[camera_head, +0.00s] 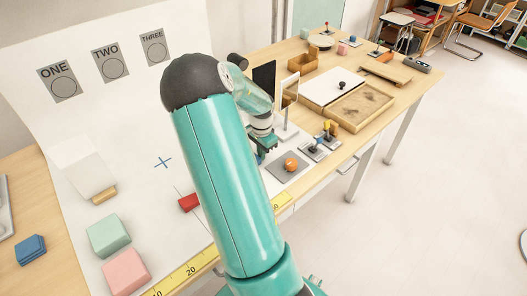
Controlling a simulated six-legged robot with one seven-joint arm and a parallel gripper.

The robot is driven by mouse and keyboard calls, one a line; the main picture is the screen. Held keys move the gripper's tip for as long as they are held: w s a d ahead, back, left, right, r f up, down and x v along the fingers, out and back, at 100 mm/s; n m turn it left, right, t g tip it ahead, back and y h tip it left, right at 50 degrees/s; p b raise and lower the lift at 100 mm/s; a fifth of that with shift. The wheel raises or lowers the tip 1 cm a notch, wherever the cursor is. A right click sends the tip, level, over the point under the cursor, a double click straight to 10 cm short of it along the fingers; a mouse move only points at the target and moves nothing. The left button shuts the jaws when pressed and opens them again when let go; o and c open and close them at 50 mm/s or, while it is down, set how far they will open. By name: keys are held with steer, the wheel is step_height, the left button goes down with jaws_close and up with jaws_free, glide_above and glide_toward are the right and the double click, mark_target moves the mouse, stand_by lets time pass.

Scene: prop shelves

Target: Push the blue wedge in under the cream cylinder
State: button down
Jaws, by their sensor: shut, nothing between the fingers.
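My gripper (263,151) shows small, past my teal arm, low over the table by the stand with a dark and a pale panel. Its fingers are shut and nothing shows between them. I cannot make out a cream cylinder for certain; my arm hides the middle of the white sheet. No clear blue wedge shows either.
A white sheet (150,130) carries cards ONE, TWO and THREE. On it are a pale block (83,168), a green block (109,236), a pink block (126,271) and a red block (190,202). An orange ball (291,164) sits right of my gripper. A sand tray (387,101) stands farther back.

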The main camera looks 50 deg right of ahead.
steer(key=a, duration=0.2)
steer(key=w+a, duration=0.1)
steer(key=a, duration=0.3)
steer(key=shift+w+a, duration=0.25)
steer(key=shift+a, duration=0.15)
steer(key=shift+d, duration=0.1)
